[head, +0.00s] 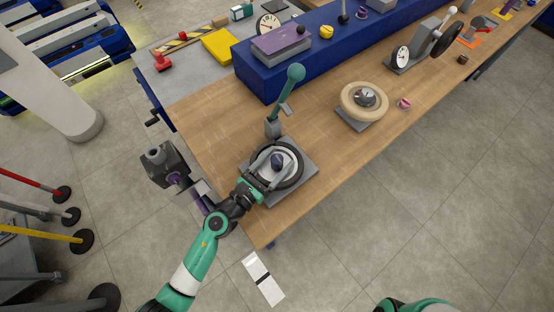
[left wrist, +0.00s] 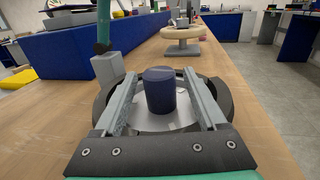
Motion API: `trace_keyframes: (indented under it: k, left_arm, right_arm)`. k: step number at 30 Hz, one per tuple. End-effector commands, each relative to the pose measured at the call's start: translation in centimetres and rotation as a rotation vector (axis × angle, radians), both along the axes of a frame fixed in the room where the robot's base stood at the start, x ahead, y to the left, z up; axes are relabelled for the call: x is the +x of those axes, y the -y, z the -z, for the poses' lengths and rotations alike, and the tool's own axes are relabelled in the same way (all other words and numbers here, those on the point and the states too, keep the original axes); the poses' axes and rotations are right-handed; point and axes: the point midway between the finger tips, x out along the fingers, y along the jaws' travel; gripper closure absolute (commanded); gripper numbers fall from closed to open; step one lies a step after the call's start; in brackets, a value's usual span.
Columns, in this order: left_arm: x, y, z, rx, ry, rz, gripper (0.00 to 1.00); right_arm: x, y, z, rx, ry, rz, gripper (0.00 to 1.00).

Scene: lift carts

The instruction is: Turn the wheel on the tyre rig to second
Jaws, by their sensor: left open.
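The tyre rig stands near the front left of the wooden bench in the head view, a black tyre ring (head: 297,176) on a grey base plate (head: 306,188). A silver disc (left wrist: 153,122) lies inside the ring. A dark blue round hub (left wrist: 159,92) stands upright at its centre. My left gripper (head: 272,163) is over the rig. In the left wrist view its open fingers (left wrist: 160,78) lie on either side of the hub, with visible gaps. I cannot see position marks on the rig. My right gripper is out of view.
A teal-handled lever (head: 290,88) rises just behind the rig. A cream wheel on a stand (head: 352,107) is farther right, with a small pink item (head: 404,104) beside it. A long blue block (head: 255,80) runs behind. The bench between the two rigs is bare.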

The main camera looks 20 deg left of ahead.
Motion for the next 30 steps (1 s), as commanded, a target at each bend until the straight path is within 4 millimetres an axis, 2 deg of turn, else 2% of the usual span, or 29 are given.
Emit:
trace_keyframes:
  k: [6, 7, 18, 19, 30]
  left_arm:
    - [0.07, 0.02, 0.02, -0.001, -0.001, 0.000, 0.27]
    - [0.06, 0.01, 0.02, -0.001, -0.001, 0.000, 0.30]
    - [0.04, 0.00, 0.01, -0.001, 0.000, 0.000, 0.97]
    - [0.04, 0.00, 0.02, -0.001, -0.001, 0.000, 1.00]
    - [0.03, -0.01, 0.01, -0.001, 0.000, 0.000, 1.00]
  right_arm:
    - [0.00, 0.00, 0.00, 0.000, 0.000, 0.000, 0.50]
    - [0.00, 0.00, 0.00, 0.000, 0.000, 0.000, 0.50]
    - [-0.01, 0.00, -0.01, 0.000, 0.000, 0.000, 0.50]
    - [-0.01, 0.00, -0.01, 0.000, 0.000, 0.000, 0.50]
    - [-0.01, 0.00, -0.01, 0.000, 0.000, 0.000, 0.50]
